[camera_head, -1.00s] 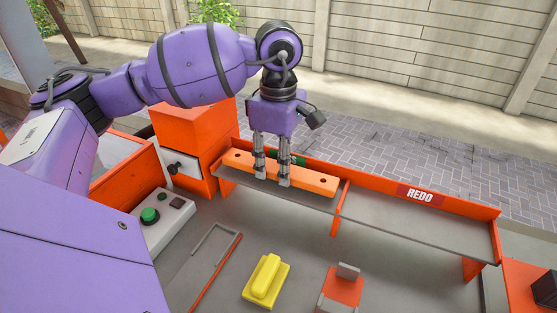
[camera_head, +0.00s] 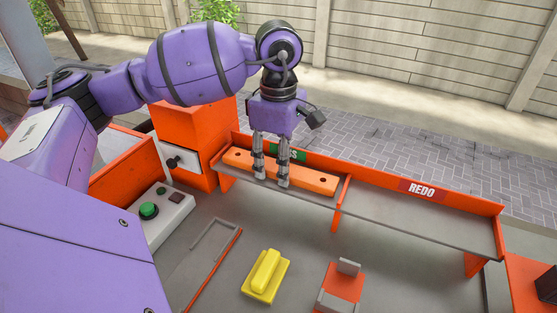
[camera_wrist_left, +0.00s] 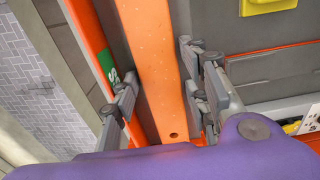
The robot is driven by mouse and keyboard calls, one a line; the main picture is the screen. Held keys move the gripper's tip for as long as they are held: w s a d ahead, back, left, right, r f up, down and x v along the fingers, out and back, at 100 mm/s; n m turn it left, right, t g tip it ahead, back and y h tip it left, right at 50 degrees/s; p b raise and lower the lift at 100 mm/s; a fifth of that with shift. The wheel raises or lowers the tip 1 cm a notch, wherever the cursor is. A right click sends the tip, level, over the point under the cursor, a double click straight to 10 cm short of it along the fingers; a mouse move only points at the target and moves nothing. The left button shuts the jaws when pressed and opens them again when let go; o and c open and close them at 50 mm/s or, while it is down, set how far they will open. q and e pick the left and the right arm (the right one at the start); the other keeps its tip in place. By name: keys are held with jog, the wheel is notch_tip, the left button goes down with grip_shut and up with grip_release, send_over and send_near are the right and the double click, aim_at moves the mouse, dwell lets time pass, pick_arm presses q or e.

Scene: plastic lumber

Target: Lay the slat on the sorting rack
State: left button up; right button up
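The orange slat (camera_head: 315,182), with dark holes near its ends, lies in the left section of the sorting rack (camera_head: 415,220), along the back wall. That section has a green label (camera_head: 298,154), mostly hidden by my gripper. My left gripper (camera_head: 270,180) is at the slat's middle, pointing down. In the left wrist view its fingers (camera_wrist_left: 160,92) are open on either side of the slat (camera_wrist_left: 150,50), with gaps beside it. My right gripper is in neither view.
The rack's right section, marked REDO (camera_head: 421,190), is empty, behind an orange divider (camera_head: 341,200). A yellow block (camera_head: 266,277) and an orange-and-grey fixture (camera_head: 341,290) stand in front. A green button box (camera_head: 160,215) and orange cabinet (camera_head: 195,140) are at left.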

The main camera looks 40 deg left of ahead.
pick_arm(q)
jog(key=shift+o, duration=1)
notch_tip(320, 180, up, 12)
